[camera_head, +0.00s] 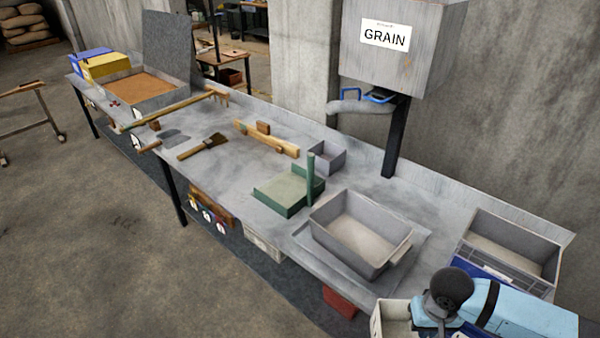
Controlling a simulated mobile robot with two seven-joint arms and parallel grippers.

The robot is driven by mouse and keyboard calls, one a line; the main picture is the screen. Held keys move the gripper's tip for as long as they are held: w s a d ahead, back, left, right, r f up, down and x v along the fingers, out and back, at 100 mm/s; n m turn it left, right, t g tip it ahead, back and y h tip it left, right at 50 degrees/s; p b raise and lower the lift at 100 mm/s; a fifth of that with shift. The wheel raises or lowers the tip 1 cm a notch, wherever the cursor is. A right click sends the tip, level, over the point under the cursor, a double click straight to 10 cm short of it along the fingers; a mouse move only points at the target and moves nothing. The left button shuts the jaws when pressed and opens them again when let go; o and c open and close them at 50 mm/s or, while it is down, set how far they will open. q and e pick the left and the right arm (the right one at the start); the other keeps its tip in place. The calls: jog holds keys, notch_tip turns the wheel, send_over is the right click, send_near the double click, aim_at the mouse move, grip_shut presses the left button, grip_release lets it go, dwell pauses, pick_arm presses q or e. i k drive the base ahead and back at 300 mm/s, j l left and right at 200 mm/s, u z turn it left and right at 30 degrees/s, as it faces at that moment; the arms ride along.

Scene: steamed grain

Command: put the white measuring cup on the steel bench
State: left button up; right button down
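The steel bench (225,165) runs from the far left to the lower right, with its top in plain view. I cannot make out a white measuring cup for certain. A whitish container (385,318) with a dark mark shows partly at the bottom edge, and I cannot tell what it is. My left gripper is not in view. I cannot pick out the fingers of my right gripper. A dark rounded shape and light-blue parts fill the lower right corner, and I cannot tell whether they are mine. No gripper is seen touching anything on the bench.
A grey tub (318,222) stands on the bench's near half, with a green scale (283,193) and a small grey box (327,157) behind it. A brush (203,146) and wooden tools lie farther left. The GRAIN hopper (400,60) overhangs the back. Bare bench top lies between.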

aim_at(239, 168)
jog(key=u, duration=0.35)
jog(key=k+u, duration=0.15)
jog(key=u, duration=0.2)
jog(key=j+u, duration=0.1)
jog(key=u, duration=0.25)
jog(key=i+u, duration=0.2)
jog(key=u, duration=0.3)
jog(key=i+u, duration=0.25)
jog(key=u, duration=0.2)
jog(key=i+l, duration=0.15)
jog(key=i, duration=0.25)
jog(key=i+l, duration=0.15)
jog(key=i, duration=0.25)
jog(key=i+l, duration=0.15)
jog(key=i, duration=0.2)
jog(key=i+z, duration=1.05)
jog(key=i+l+z, duration=0.1)
jog(key=z, duration=0.25)
jog(key=i+z, duration=0.25)
jog(key=z, duration=0.15)
jog(key=i+z, duration=0.2)
jog(key=z, duration=0.15)
jog(key=i, duration=0.1)
jog(key=l+u, duration=0.05)
